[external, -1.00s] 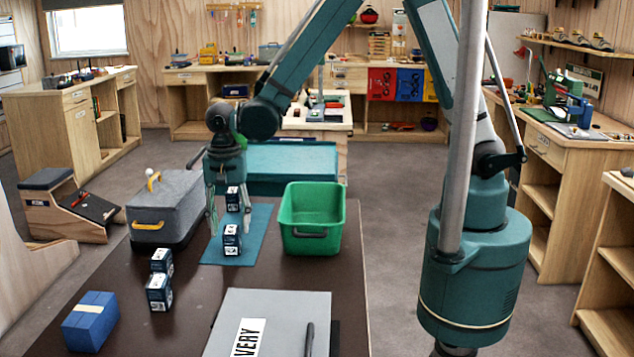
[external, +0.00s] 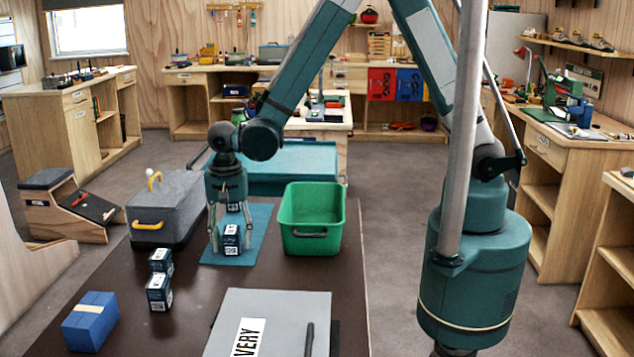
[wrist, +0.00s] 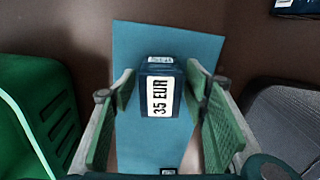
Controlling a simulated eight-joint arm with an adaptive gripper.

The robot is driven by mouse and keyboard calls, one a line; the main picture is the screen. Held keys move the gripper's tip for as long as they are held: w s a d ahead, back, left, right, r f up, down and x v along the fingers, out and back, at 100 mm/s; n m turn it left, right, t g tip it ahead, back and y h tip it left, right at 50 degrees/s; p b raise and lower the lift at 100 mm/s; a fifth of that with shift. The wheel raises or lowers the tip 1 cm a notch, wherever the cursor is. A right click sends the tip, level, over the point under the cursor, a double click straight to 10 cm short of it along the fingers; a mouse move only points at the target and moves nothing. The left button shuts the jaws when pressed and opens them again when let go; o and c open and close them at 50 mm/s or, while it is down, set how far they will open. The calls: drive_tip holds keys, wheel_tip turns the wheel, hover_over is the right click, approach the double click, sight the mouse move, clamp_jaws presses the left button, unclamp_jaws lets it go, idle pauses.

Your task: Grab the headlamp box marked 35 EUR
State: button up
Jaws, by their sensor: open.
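The dark blue headlamp box marked 35 EUR (wrist: 160,95) stands on the teal mat (wrist: 200,45) in the wrist view, its white label facing my camera. It also shows on the mat in the external view (external: 231,241). My gripper (wrist: 161,86) points down over it, with one green-padded finger on each side and visible gaps between pads and box. In the external view my gripper (external: 231,240) straddles the same box.
A green bin (external: 311,240) stands right of the mat and a grey case (external: 165,208) left of it. Two more dark boxes (external: 159,284) and a blue taped block (external: 91,320) are at the front left.

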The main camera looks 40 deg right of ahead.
sight(231, 229)
idle(0.5)
drive_tip(key=c, duration=1)
drive_tip(key=shift+r, duration=0.15)
drive_tip(key=shift+r+p, duration=0.65)
drive_tip(key=shift+r, duration=4.25)
